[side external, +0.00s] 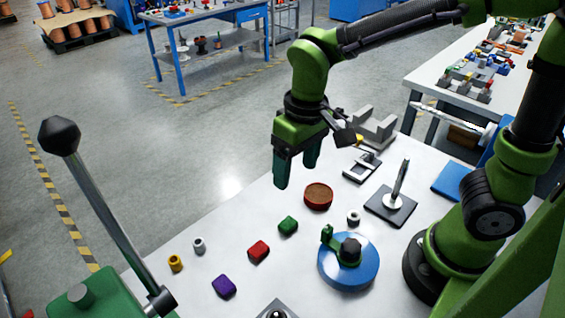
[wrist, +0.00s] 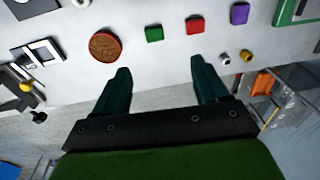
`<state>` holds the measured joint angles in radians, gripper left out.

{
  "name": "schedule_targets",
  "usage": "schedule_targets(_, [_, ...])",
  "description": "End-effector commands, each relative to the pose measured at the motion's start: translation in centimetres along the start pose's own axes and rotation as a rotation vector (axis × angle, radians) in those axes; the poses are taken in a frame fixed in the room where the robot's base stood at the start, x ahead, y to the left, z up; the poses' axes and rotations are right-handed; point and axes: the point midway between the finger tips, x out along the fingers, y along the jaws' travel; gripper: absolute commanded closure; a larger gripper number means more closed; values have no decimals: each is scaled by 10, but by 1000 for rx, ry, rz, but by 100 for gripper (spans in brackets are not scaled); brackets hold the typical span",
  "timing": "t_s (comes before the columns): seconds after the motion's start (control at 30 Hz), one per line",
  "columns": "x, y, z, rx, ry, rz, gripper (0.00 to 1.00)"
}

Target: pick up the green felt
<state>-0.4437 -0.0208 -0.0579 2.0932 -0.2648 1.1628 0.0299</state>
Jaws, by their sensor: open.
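The green felt (side external: 288,226) is a small dark green block-like piece lying on the white table. It sits between the red felt piece (side external: 259,251) and a round red dish with brown contents (side external: 318,196). In the wrist view the green felt (wrist: 154,34) lies beyond the fingertips, near the middle of the gap between them. My gripper (side external: 296,178) is open and empty, with its fingers pointing down, raised above the table behind the felt. Its two dark green fingers also show in the wrist view (wrist: 160,66). The felt is fully visible in both views.
A purple piece (side external: 224,286), a yellow ring (side external: 175,263) and a grey ring (side external: 198,245) lie to the left. A blue disc with a green clamp (side external: 348,272) and a black plate with an upright rod (side external: 391,206) stand to the right.

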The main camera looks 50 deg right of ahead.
Motion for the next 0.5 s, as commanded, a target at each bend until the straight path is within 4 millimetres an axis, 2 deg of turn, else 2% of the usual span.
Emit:
schedule_targets(0.07, [7, -6, -6, -13, -38, 39, 27])
schedule_targets(0.17, [3, -4, -14, 0, -48, 68, 27])
schedule_targets(0.27, [10, -2, -10, 8, -60, 76, 27])
schedule_targets(0.5, [59, 2, -6, 11, -63, 75, 27])
